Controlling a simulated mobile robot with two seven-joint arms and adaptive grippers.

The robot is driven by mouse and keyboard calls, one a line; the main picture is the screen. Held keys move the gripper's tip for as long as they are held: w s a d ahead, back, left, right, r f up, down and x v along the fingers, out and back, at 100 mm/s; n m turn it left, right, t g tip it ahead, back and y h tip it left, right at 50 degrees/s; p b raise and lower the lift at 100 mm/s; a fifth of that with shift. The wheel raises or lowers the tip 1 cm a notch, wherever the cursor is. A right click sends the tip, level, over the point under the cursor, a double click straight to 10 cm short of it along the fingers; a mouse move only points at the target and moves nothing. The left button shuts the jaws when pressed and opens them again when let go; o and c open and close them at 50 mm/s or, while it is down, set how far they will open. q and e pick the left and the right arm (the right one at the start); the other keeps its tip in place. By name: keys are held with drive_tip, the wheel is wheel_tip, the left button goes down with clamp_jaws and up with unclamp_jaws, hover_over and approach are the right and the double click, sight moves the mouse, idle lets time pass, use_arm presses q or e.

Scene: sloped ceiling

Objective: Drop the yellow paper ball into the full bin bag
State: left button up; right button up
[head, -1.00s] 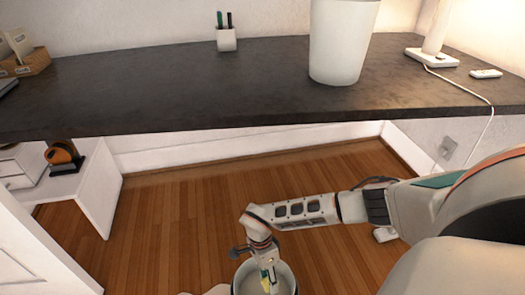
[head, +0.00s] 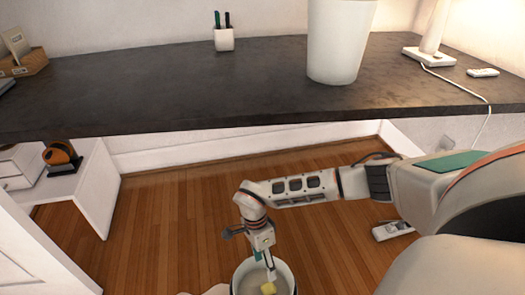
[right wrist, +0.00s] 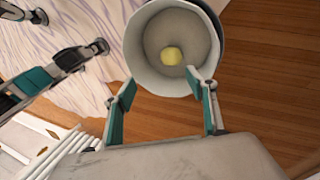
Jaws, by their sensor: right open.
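The yellow paper ball (head: 269,288) is inside a round, pale open-topped bin (head: 238,275) on the wooden floor. In the right wrist view the ball (right wrist: 172,56) shows well within the rim of the bin (right wrist: 150,82), apart from my fingers. My right gripper (head: 268,267) is open and empty above the bin; its fingers spread near the bin's near rim in the right wrist view (right wrist: 162,82). What seems to be my left gripper (right wrist: 75,40) shows partly at the upper left there; its opening is unclear. I cannot make out a full bin bag.
A dark desk (head: 150,100) crosses the view above, with a white bin (head: 335,45), a pen cup (head: 224,38) and a lamp base (head: 428,56). A low white table (head: 92,190) stands at the left. The wooden floor left of the bin is mostly clear.

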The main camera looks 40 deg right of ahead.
drive_tip(key=shift+v, duration=2.35)
